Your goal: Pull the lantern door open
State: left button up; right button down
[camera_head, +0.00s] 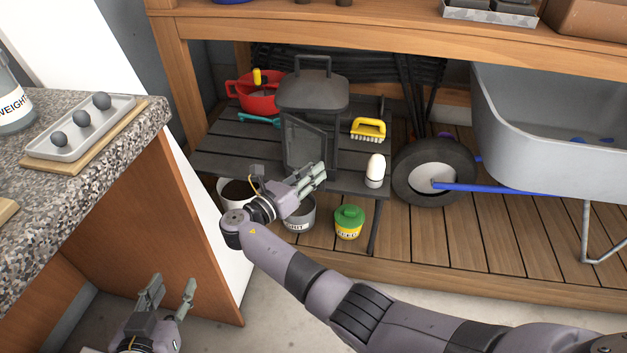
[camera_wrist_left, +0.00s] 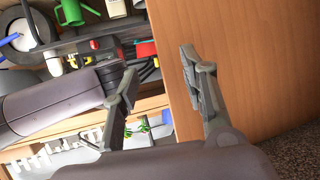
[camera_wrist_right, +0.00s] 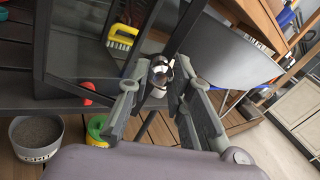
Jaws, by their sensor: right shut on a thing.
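The black lantern (camera_head: 312,92) stands upright on a dark slatted low table. Its glazed door (camera_head: 303,143) stands at an angle out from the body, so it looks partly open. My right gripper (camera_head: 318,172) is at the door's lower free edge, shut on it. In the right wrist view, the dark door frame (camera_wrist_right: 186,28) runs down between the two fingers (camera_wrist_right: 161,78); the exact contact is partly hidden. My left gripper (camera_head: 170,288) is low at the front left, open and empty, away from the lantern. Its spread fingers show in the left wrist view (camera_wrist_left: 160,80).
Around the lantern are a red pot (camera_head: 246,97), a yellow brush (camera_head: 368,129) and a white-topped shaker (camera_head: 375,170). Below are a grey bowl (camera_head: 300,217) and a green-lidded tub (camera_head: 348,222). A wheelbarrow (camera_head: 545,135) stands right; a granite counter (camera_head: 100,150) bounds the left.

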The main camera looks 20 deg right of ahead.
aim_at(309, 140)
pick_arm(q)
jog(key=shift+w+d+r+t+h+b, duration=0.15)
jog(key=shift+r+t, duration=0.25)
jog(key=shift+r, duration=0.3)
jog(key=shift+w+d+r+t+h+b, duration=0.15)
jog(key=shift+r+t, duration=0.25)
jog(key=shift+r, duration=0.25)
jog(key=shift+w+d+r+t+h, duration=0.15)
jog(key=shift+r+t, duration=0.25)
jog(key=shift+r, duration=0.3)
pick_arm(e)
jog(key=shift+a, duration=0.15)
jog(key=c, duration=1.4)
grip_release()
notch_tip(309, 140, up, 10)
jog(key=shift+r, duration=0.1)
jog(key=shift+c, duration=0.7)
